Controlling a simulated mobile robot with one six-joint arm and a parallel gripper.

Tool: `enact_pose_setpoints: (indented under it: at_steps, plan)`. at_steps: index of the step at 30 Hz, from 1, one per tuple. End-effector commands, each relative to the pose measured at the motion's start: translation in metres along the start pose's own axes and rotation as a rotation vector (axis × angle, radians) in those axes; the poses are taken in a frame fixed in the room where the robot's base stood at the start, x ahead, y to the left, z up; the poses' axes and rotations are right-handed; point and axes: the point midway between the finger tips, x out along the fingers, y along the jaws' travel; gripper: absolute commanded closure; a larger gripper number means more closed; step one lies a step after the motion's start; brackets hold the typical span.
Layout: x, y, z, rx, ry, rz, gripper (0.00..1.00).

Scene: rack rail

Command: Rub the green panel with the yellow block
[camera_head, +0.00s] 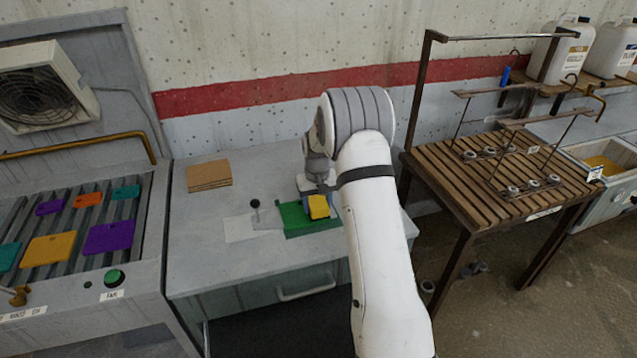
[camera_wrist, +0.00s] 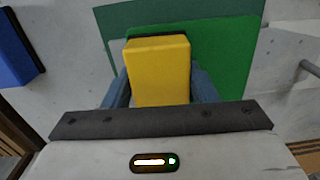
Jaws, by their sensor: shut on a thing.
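The green panel (camera_head: 294,217) lies flat on the grey bench, partly hidden by my arm and gripper. It also shows behind the block in the wrist view (camera_wrist: 225,60), with a darker green area along its upper and left side. The yellow block (camera_head: 318,207) is over the panel, with a dark layer at its far end in the wrist view (camera_wrist: 158,70). My gripper (camera_wrist: 158,88) is shut on the yellow block, one finger on each side. I cannot tell whether the block touches the panel.
A brown cardboard stack (camera_head: 209,175) lies at the bench's back left. A pale sheet (camera_head: 240,228) and a small dark knob (camera_head: 255,204) are left of the panel. A blue object (camera_wrist: 14,50) shows at the wrist view's left. A slatted rack table (camera_head: 490,180) stands right.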

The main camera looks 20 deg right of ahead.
Motion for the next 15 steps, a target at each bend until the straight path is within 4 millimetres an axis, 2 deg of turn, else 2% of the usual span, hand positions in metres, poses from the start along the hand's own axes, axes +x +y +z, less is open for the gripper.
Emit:
enact_pose_setpoints:
  at_steps: [3, 5, 15]
  plan:
    - [-0.006, 0.002, 0.0, -0.004, 0.0, 0.0, 0.69]
    - [-0.025, 0.002, -0.001, -0.005, 0.005, 0.001, 0.69]
    - [-0.053, -0.001, -0.001, -0.01, 0.002, 0.0, 0.69]
